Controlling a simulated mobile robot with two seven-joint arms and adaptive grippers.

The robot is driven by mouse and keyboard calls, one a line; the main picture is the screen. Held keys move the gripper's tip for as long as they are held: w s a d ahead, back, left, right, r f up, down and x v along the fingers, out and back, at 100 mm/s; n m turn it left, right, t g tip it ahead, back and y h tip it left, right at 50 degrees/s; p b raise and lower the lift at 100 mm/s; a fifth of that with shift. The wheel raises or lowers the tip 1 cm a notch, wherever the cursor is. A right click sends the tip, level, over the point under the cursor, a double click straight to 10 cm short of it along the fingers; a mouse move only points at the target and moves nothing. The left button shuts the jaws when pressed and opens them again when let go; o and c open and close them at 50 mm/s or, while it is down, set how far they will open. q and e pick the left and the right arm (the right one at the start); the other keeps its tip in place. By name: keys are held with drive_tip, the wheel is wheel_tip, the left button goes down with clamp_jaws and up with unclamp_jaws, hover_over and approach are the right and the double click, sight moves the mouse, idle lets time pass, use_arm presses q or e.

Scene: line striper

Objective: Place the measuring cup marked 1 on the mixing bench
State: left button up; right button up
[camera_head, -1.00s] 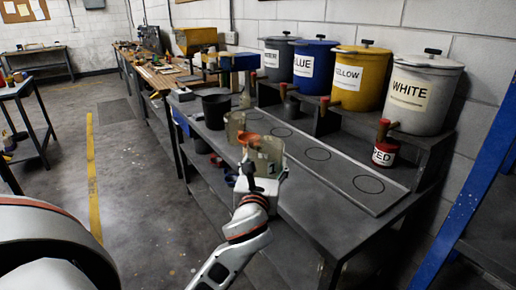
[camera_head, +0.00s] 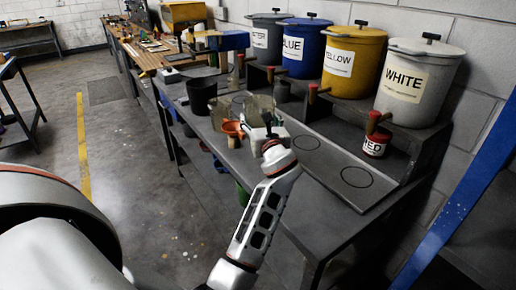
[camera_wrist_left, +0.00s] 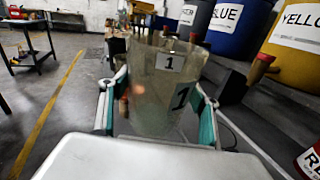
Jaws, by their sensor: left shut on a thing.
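The measuring cup marked 1 is a clear, brownish cup with white labels bearing a 1; in the left wrist view (camera_wrist_left: 150,88) it fills the space between the fingers. My left gripper (camera_wrist_left: 156,100) is shut on it, one finger on each side. In the head view the cup (camera_head: 262,103) shows partly behind my left gripper (camera_head: 266,131), over the mixing bench (camera_head: 286,196). I cannot tell whether its base touches the bench. My right gripper is not in view.
An orange funnel-like piece (camera_head: 232,129), another clear vessel (camera_head: 217,110) and a black pot (camera_head: 201,95) are left of the cup. Blue (camera_head: 302,50), yellow (camera_head: 350,62) and white (camera_head: 418,88) tubs stand behind. The circle-marked strip (camera_head: 333,166) has free room on the right.

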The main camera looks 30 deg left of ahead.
use_arm(q)
wheel_tip(320, 180, down, 6)
drive_tip(key=shift+f+b, duration=0.2)
drive_tip(key=shift+b, duration=0.25)
drive_tip(key=shift+f+b, duration=0.5)
drive_tip(key=shift+f, duration=1.75)
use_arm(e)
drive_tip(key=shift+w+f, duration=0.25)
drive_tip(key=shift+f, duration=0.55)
use_arm(q)
drive_tip(key=shift+f, duration=0.15)
drive_tip(key=o, duration=1.3)
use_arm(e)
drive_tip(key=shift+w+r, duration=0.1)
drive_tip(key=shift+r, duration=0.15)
